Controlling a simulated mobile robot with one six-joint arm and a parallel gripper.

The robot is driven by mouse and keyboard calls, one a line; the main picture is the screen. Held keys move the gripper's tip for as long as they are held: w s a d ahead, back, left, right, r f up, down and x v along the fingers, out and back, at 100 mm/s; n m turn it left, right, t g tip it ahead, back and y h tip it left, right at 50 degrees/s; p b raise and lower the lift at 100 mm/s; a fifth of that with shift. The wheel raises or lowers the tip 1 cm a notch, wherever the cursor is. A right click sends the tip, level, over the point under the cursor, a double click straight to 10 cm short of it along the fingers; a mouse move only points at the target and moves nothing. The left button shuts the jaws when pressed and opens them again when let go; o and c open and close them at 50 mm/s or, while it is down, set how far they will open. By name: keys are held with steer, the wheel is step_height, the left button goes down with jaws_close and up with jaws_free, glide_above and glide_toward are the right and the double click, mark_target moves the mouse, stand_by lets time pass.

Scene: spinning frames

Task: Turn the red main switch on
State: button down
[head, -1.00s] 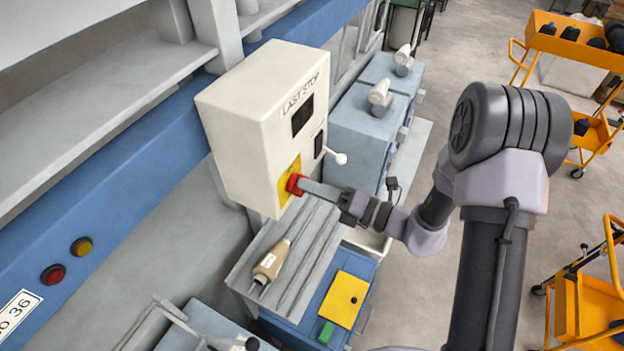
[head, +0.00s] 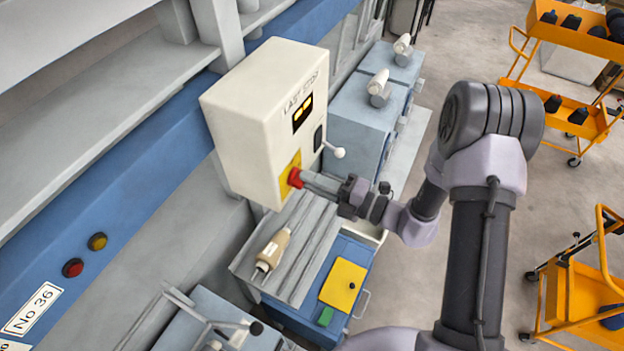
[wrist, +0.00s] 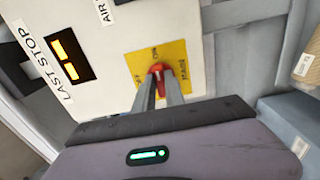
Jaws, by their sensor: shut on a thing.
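The red main switch (head: 295,178) is a red knob on a yellow plate (head: 285,186) on the front of a cream control box (head: 255,130). My gripper (head: 308,180) reaches it from the right and is shut on the knob. In the wrist view the red knob (wrist: 157,70) sits between my two fingers (wrist: 160,88), in front of the yellow plate (wrist: 178,57) with small dark lettering. The fingers hide part of the knob. The display (head: 302,113) under the words LAST STOP is lit orange, also in the wrist view (wrist: 66,54).
A small lever with a white ball (head: 339,153) sticks out of the box just above my gripper. Orange trolleys (head: 560,45) stand at the right. The floor between is clear.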

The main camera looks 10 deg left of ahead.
stand_by(0.3)
steer(key=c, duration=1.4)
jaws_free()
steer(key=b+v, duration=0.3)
steer(key=v, duration=1.4)
steer(key=shift+d, duration=0.2)
steer(key=shift+s, duration=0.1)
